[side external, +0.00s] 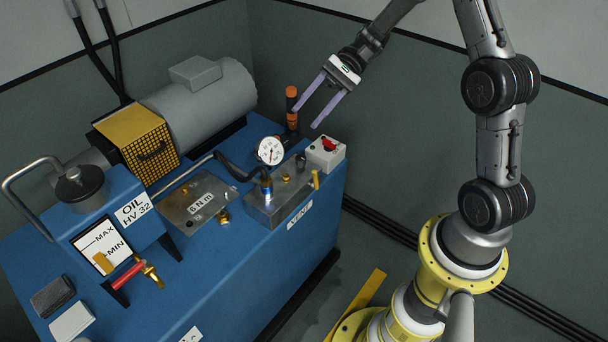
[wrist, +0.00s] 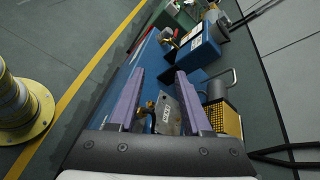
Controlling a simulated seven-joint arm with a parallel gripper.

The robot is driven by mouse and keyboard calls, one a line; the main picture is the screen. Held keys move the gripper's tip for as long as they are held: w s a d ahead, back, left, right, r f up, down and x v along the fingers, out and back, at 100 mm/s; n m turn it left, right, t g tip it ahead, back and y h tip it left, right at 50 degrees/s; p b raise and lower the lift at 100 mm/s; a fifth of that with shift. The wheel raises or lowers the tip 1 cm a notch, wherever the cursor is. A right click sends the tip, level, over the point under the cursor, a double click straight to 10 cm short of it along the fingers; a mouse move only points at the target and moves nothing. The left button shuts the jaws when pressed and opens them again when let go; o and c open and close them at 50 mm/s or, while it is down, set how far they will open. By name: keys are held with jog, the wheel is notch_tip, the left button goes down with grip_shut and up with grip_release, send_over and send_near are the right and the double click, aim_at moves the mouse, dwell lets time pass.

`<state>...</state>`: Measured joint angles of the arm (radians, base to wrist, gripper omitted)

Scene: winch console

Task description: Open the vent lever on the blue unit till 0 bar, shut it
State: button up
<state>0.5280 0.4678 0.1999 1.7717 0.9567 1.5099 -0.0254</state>
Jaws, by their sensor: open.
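The blue unit (side external: 225,285) fills the left and middle of the side view; part of it shows in the wrist view (wrist: 143,75). A metal block (side external: 270,207) on its right end sits above a VENT label (side external: 300,215). A small yellow lever (side external: 315,180), apparently the vent lever, stands upright at the block's right end. The lever is not discernible in the wrist view.
A grey box with a red knob (side external: 328,145) and an orange-topped black post (side external: 292,95) stand close to my fingers. A black hose (side external: 235,170) runs beside the gauge. A red-handled valve (side external: 128,275) sits at the oil tank. Floor right of the unit is open.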

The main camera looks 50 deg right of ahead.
jog(key=w+d+f+m+t+y, duration=0.2)
jog(key=d+f+m, duration=0.1)
jog(key=d+f, duration=0.3)
jog(key=m+t, duration=0.7)
jog(key=m, duration=0.2)
send_near(314, 179)
jog(key=x, duration=0.4)
jog(key=r+x, duration=0.1)
jog(key=x, duration=0.3)
jog(key=r+x, duration=0.1)
jog(key=x, duration=0.4)
jog(key=shift+w+d+r, duration=0.1)
jog(key=shift+d, duration=0.05)
grip_shut()
